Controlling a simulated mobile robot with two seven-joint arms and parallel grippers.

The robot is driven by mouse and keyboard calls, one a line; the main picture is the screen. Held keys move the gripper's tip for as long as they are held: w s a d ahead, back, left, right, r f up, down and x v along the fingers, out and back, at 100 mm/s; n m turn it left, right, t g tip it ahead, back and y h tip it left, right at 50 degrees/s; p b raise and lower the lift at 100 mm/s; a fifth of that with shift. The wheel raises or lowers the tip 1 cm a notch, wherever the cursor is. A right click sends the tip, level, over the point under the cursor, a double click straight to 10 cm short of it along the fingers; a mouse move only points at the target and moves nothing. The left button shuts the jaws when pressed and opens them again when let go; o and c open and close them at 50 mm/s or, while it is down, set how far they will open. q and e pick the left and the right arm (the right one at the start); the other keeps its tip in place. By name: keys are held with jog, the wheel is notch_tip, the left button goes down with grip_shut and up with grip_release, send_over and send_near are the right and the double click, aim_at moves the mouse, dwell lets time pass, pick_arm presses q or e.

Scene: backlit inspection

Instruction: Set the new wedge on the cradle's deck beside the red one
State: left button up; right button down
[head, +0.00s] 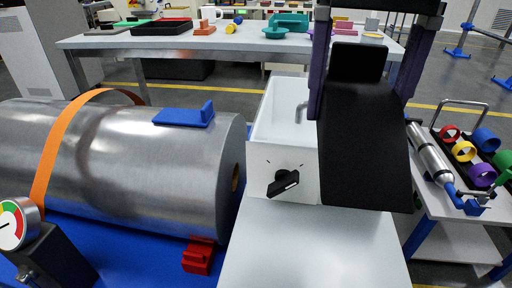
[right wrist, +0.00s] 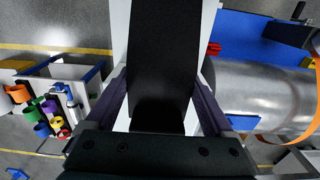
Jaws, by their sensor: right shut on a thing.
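My right gripper (head: 361,100) is shut on a large black wedge (head: 362,160), with a purple finger on each side of it. The black wedge has a long sloping face and a raised block at its upper end; it also fills the middle of the right wrist view (right wrist: 162,50). It is held over the white bench, right of the cradle. The red wedge (head: 198,258) sits on the cradle's blue deck (head: 135,255), against the near lower side of a steel cylinder (head: 150,165). It shows partly in the right wrist view (right wrist: 213,49). My left gripper is out of view.
A blue L-shaped piece (head: 185,116) lies on top of the cylinder. An orange strap (head: 62,140) crosses the cylinder. A dial gauge (head: 18,224) stands at lower left. A white box with a black knob (head: 283,182) stands behind the bench (head: 310,250), whose near top is clear.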

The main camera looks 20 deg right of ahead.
jog(key=shift+f, duration=0.7)
jog(key=b, duration=0.3)
send_over(317, 241)
notch_tip(317, 241, down, 16)
jog(key=shift+a+r, duration=0.1)
jog(key=shift+r, duration=0.15)
notch_tip(317, 241, down, 4)
jog(key=shift+s+f+b, duration=0.1)
jog(key=shift+f+b, duration=0.1)
jog(key=shift+b, duration=0.15)
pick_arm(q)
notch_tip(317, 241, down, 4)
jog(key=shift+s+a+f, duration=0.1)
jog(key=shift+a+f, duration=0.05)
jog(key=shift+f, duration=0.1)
pick_arm(e)
jog(key=shift+r, duration=0.1)
grip_release()
jog(key=shift+f, duration=0.2)
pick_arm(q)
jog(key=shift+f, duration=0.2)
